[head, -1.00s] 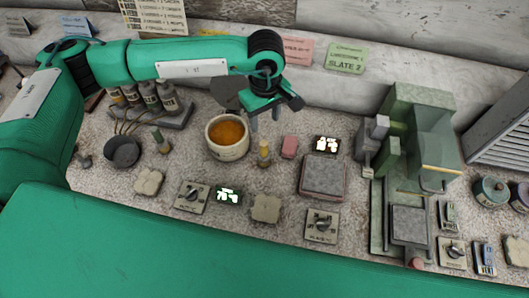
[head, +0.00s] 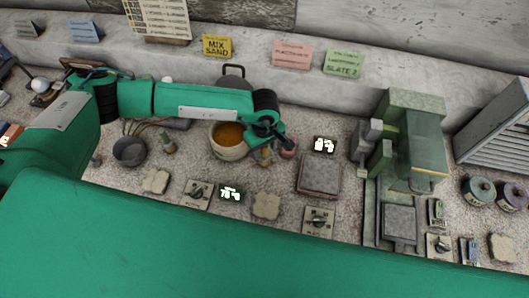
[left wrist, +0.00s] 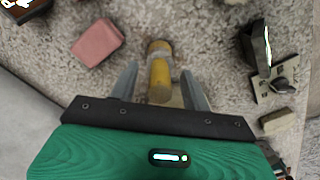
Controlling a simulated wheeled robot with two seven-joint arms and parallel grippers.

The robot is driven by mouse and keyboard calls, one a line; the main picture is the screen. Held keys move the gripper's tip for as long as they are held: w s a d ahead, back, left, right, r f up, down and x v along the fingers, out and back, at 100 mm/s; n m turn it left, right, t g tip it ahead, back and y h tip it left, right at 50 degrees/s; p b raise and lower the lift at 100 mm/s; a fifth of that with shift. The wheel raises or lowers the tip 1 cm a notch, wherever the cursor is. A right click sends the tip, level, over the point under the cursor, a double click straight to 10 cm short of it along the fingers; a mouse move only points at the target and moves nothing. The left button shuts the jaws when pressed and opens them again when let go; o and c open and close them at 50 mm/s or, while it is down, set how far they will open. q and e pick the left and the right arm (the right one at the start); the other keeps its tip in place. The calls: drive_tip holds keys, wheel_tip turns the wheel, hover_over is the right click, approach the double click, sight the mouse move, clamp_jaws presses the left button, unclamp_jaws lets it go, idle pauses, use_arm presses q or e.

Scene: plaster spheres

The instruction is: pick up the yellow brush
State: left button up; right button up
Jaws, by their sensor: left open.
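The yellow brush (left wrist: 160,80) lies between the two fingers of my left gripper (left wrist: 160,82) in the left wrist view, with a gap on each side. It has a yellow handle and a paler grey band toward its far end. In the head view the brush (head: 266,156) is partly hidden under my left gripper (head: 268,145), just right of a pot with orange-brown contents. My left gripper is open, low over the brush. My right gripper is not in view.
The pot (head: 229,140) stands close left of the brush. A pink block (left wrist: 97,42) lies near it. A grey slab (head: 319,175) and a green machine (head: 420,140) stand to the right. Small dials and lit displays (head: 231,193) sit in front.

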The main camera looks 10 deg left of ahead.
use_arm(q)
drive_tip(key=shift+f, duration=0.15)
clamp_jaws()
wheel_tip(320, 180, up, 20)
drive_tip(key=b, duration=0.7)
